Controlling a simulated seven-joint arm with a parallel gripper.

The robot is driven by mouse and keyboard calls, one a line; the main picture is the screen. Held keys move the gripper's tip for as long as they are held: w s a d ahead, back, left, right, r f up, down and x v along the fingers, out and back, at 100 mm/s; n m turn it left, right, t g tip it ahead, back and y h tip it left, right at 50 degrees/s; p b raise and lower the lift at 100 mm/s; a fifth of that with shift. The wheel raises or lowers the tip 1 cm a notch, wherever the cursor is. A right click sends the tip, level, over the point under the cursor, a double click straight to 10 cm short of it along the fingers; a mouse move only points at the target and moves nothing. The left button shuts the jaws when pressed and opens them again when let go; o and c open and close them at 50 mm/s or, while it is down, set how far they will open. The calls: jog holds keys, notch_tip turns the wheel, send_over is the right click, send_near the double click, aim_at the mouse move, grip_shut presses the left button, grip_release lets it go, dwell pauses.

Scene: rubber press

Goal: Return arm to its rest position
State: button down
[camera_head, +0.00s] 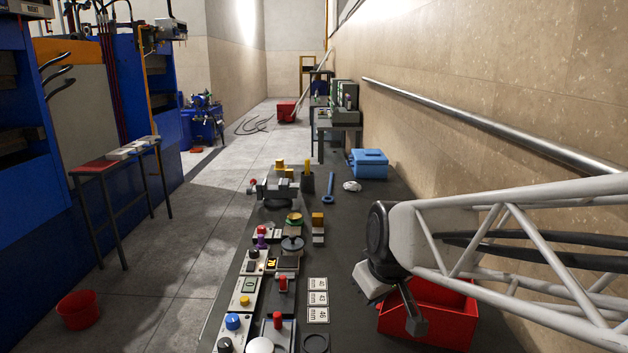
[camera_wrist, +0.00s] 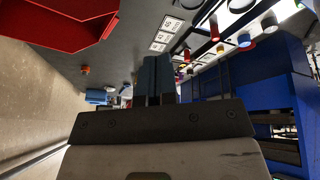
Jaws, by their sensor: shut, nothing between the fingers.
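My arm reaches in from the right in the head view, over the dark bench (camera_head: 365,215). My gripper (camera_head: 416,325) is in front of the open red bin (camera_head: 447,303) and partly covers it. In the wrist view my gripper (camera_wrist: 156,62) has its two blue-grey fingers side by side, shut with nothing between them. The red bin also shows in the wrist view (camera_wrist: 60,25), at the upper left, apart from the fingers. The bin's inside is mostly hidden by my arm.
Control boxes with buttons (camera_head: 244,292), number cards (camera_head: 318,299) and a vise (camera_head: 272,190) line the bench's left side. A blue toolbox (camera_head: 369,163) stands farther back. A metal rail (camera_head: 490,125) runs along the right wall. The middle bench strip is mostly clear.

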jog(key=s+d+m+g, duration=0.1)
jog(key=s+d+m, duration=0.2)
jog(key=s, duration=0.5)
jog(key=s+d+m+h, duration=0.1)
jog(key=s+d+m, duration=0.2)
jog(key=s, duration=0.5)
jog(key=shift+s+d+f+g+h, duration=0.15)
jog(key=shift+d+g+h, duration=0.2)
jog(key=shift+d, duration=0.45)
jog(key=c, duration=1.8)
grip_release()
